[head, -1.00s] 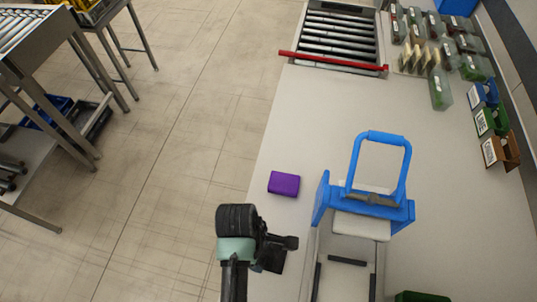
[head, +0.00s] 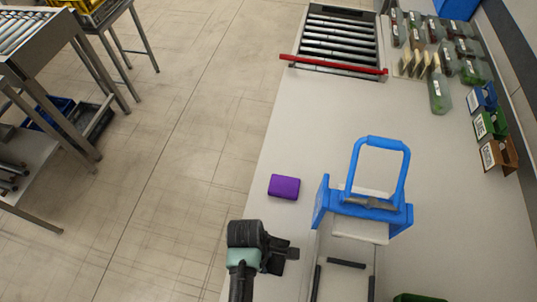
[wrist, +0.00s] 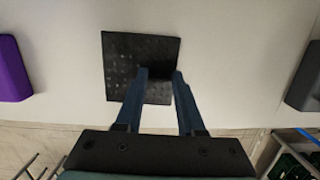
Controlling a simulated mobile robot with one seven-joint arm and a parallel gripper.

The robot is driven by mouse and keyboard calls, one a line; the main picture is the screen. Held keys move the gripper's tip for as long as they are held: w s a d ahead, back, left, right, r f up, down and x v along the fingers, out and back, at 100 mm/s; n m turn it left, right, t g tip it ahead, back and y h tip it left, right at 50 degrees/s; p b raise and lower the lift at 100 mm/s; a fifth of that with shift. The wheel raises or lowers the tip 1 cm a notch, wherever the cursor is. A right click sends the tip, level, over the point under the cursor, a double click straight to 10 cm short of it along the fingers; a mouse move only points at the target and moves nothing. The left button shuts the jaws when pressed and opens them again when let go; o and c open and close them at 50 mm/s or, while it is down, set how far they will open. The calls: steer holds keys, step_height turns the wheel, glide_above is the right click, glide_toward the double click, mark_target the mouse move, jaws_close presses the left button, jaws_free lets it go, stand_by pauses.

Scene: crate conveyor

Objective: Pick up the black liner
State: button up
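The black liner (wrist: 122,60) is a flat, dark, dotted square lying on the pale table, in the wrist view. My gripper (wrist: 160,73) is over its right part, with its two blue-grey fingers apart and nothing seen held between them. The fingertips cover part of the liner, and I cannot tell whether they touch it. In the head view my gripper (head: 288,254) is low over the table's left edge, below the purple block. There, the liner cannot be told apart from the dark gripper.
A purple block (head: 284,186) lies nearby; it also shows in the wrist view (wrist: 12,72). A blue-handled frame (head: 322,200) stands to the right. A roller conveyor (head: 340,40) with a red bar and several packs are at the back. The middle table is clear.

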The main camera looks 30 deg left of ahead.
jaws_close()
